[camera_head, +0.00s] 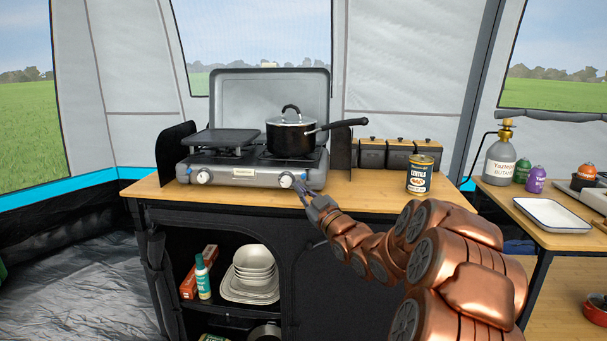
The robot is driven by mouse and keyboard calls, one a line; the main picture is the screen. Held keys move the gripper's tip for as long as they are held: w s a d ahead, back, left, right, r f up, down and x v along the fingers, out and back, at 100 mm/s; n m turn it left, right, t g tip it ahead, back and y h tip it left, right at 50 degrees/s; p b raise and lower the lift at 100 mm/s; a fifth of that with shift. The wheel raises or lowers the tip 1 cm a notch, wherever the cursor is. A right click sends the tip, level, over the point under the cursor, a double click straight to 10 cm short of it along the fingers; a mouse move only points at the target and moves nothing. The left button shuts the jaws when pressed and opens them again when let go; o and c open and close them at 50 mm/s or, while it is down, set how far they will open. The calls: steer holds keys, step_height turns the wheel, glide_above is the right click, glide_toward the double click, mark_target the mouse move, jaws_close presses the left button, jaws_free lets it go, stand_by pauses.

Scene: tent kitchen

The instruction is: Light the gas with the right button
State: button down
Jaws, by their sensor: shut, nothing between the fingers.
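The grey two-burner gas stove (240,178) stands on the wooden counter with its lid raised. Its left knob (204,177) is white and clear to view. Its right knob (286,180) is on the front at the right and is partly covered by my gripper. My gripper (299,185) is shut and empty, with its fingertips at the right knob's right side. I cannot tell whether they touch it. A black lidded pot (290,137) sits on the right burner, its handle pointing right. No flame shows under it.
A lentils can (419,174) and several dark canisters (398,153) stand right of the stove. A side table holds a gas bottle (499,162) and a white tray (552,215). Bowls (254,264) sit on the shelf below. The counter's front edge (225,204) lies below the knobs.

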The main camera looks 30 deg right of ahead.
mark_target(303, 176)
steer(key=shift+w+d+p, duration=1.05)
steer(key=shift+w+d, duration=0.55)
steer(key=shift+w, duration=0.3)
steer(key=shift+w+d, duration=0.1)
steer(key=shift+d, duration=0.05)
steer(key=shift+w+d, duration=0.1)
steer(key=shift+w, duration=0.1)
steer(key=shift+w+d, duration=0.1)
stand_by(0.6)
